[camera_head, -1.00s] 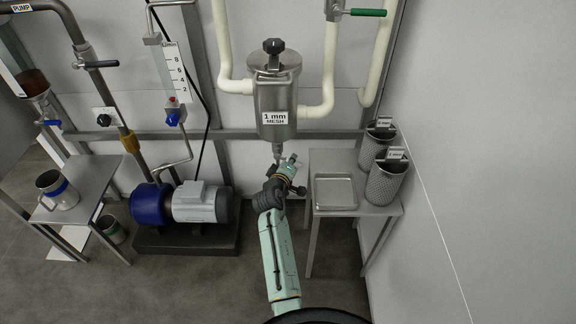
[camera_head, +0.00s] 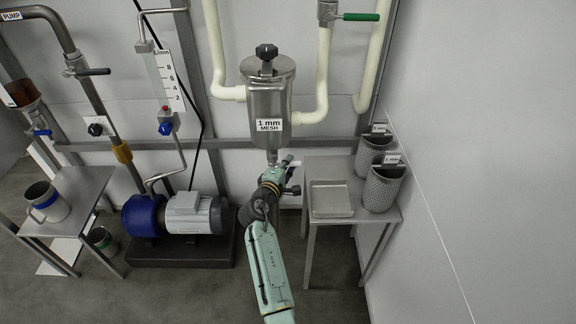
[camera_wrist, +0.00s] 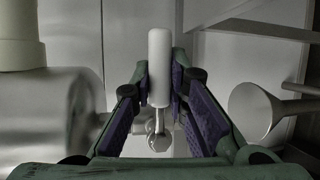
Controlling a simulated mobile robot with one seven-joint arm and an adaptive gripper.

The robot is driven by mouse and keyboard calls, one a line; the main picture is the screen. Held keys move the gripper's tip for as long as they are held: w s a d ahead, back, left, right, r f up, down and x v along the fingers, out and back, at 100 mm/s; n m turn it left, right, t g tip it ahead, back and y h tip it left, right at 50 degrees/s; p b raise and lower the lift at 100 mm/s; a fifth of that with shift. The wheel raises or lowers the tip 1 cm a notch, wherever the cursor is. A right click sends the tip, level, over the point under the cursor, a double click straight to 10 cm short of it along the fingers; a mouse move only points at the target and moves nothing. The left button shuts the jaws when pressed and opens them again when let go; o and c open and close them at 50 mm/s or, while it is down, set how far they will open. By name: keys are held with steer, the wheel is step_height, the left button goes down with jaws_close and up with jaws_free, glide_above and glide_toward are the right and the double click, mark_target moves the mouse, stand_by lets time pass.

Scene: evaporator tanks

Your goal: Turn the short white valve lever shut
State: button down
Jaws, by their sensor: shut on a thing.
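The short white lever (camera_wrist: 159,62) stands upright in the middle of the wrist view, above a small round metal knob or stem end (camera_wrist: 159,142). My gripper (camera_wrist: 161,82) has its purple-padded fingers on either side of the lever and is shut on it. In the head view my gripper (camera_head: 284,170) is just below the strainer canister marked 1 mm mesh (camera_head: 270,105), by its bottom outlet. A small white part of the lever (camera_head: 294,163) shows there. The rest of the valve is mostly hidden by my gripper and arm.
A metal side table (camera_head: 318,226) with a shallow tray (camera_head: 331,199) and two mesh baskets (camera_head: 382,190) stands close to the right of my gripper. A pump (camera_head: 190,213) sits on the floor to the left. A metal funnel-shaped part (camera_wrist: 255,110) is right in the wrist view.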

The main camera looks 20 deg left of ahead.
steer(key=shift+r, duration=0.1)
steer(key=c, duration=1.6)
jaws_free()
steer(key=shift+o, duration=0.2)
steer(key=v, duration=1.2)
